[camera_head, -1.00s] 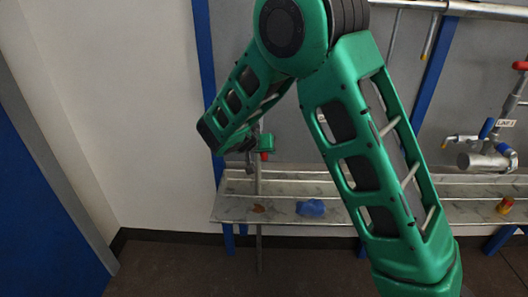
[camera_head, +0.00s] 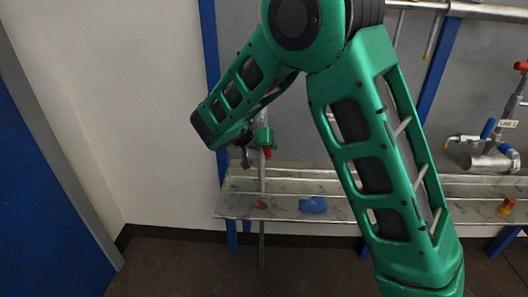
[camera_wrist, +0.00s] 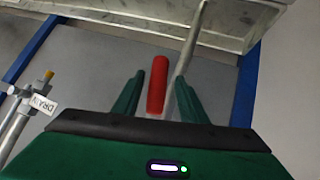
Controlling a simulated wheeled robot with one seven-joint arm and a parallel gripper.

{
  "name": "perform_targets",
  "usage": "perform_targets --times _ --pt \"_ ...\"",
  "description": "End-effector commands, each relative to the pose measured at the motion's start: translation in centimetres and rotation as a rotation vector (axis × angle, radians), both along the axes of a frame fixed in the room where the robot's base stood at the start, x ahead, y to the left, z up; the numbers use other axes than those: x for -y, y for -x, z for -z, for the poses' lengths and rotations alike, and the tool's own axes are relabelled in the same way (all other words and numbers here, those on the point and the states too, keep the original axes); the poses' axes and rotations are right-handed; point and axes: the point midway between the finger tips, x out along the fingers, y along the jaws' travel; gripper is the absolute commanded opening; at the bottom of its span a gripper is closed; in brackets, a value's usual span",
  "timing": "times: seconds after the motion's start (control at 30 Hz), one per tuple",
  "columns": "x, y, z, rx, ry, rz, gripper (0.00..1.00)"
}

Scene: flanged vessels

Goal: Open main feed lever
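A red lever handle (camera_wrist: 157,85) stands between my two green fingers in the wrist view, with a visible gap on either side. My gripper (camera_wrist: 158,95) is open, and its fingers flank the handle without visibly closing on it. A grey pipe (camera_wrist: 188,60) runs just right of the handle, partly behind the right finger. In the head view a small red part (camera_head: 267,153) shows beside my gripper (camera_head: 262,138), beyond the green arm. The lever's valve body is mostly hidden, and no label for the main feed is readable.
A pipe with a "DRAIN" label (camera_wrist: 42,103) stands at the left of the wrist view. At right is a labelled pipe assembly (camera_head: 490,155) with red and blue handles. Blue posts frame the panel.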

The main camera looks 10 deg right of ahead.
Motion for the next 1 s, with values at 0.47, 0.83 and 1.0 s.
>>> perform_targets --times 0.47,0.83,1.0 --pt "-0.2 0.7 -2.1 -0.004 0.003 0.017 0.39" --pt "0.4 0.7 -2.0 -0.004 0.003 0.025 0.00" --pt "-1.7 0.7 -2.1 -0.003 0.002 0.018 0.00"
